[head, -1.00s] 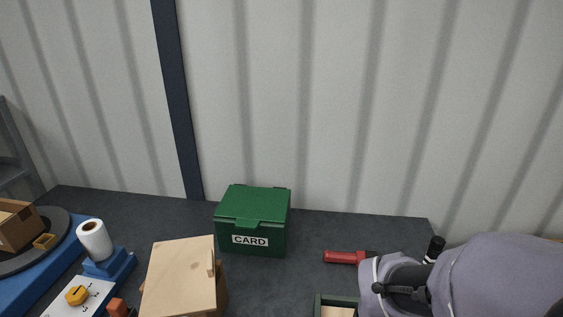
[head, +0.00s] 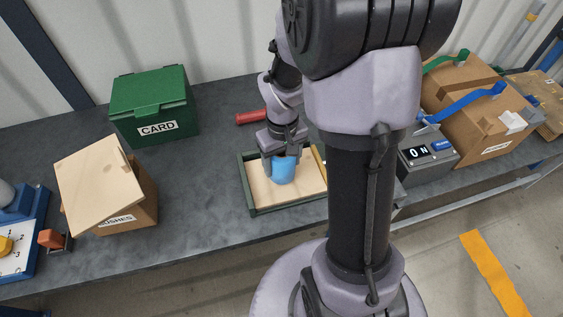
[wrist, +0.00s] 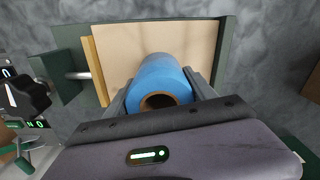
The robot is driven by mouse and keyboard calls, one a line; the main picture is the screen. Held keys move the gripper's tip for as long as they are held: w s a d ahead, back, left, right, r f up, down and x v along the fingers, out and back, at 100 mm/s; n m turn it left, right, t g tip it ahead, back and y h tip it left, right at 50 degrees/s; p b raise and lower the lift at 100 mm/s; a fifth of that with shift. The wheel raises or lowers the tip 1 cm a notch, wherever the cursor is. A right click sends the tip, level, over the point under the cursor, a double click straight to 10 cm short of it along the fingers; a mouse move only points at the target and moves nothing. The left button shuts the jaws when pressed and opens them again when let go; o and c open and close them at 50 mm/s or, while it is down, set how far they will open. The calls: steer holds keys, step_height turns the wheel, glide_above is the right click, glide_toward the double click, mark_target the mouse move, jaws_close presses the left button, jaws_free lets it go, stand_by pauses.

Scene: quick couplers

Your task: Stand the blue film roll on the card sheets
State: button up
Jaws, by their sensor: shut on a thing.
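The blue film roll (head: 285,172) is between the fingers of my gripper (head: 279,160), which is shut on it. In the wrist view the roll (wrist: 160,80) shows its open brown core towards the camera, with a finger of my gripper (wrist: 161,95) on each side. The beige card sheets (head: 262,192) lie in a green-edged tray (head: 247,183); they also show behind the roll in the wrist view (wrist: 195,42). The roll is upright over the sheets, near the tray's middle. I cannot tell whether its lower end touches them.
A green CARD box (head: 152,108) stands at the back left. A cardboard box (head: 132,192) with a tilted board (head: 98,175) is at the left. A red-handled tool (head: 250,117) lies behind the tray. A control box (head: 428,150) and cartons (head: 478,110) are at the right.

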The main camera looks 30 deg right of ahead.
steer(key=shift+f, duration=0.15)
steer(key=o, duration=1.8)
steer(key=shift+c, duration=0.2)
steer(key=shift+r, duration=0.2)
step_height(320, 180, up, 12)
steer(key=f+p, duration=0.1)
steer(key=p, duration=0.4)
steer(key=s+a+r+m+t+y, duration=0.2)
steer(key=s+a+r+t, duration=0.3)
steer(key=s+a+r, duration=0.6)
steer(key=a+r+m, duration=0.1)
steer(key=a+r, duration=0.2)
steer(key=r, duration=0.1)
steer(key=shift+s+a+t, duration=0.15)
steer(key=shift+a+t, duration=0.15)
steer(key=shift+t, duration=0.1)
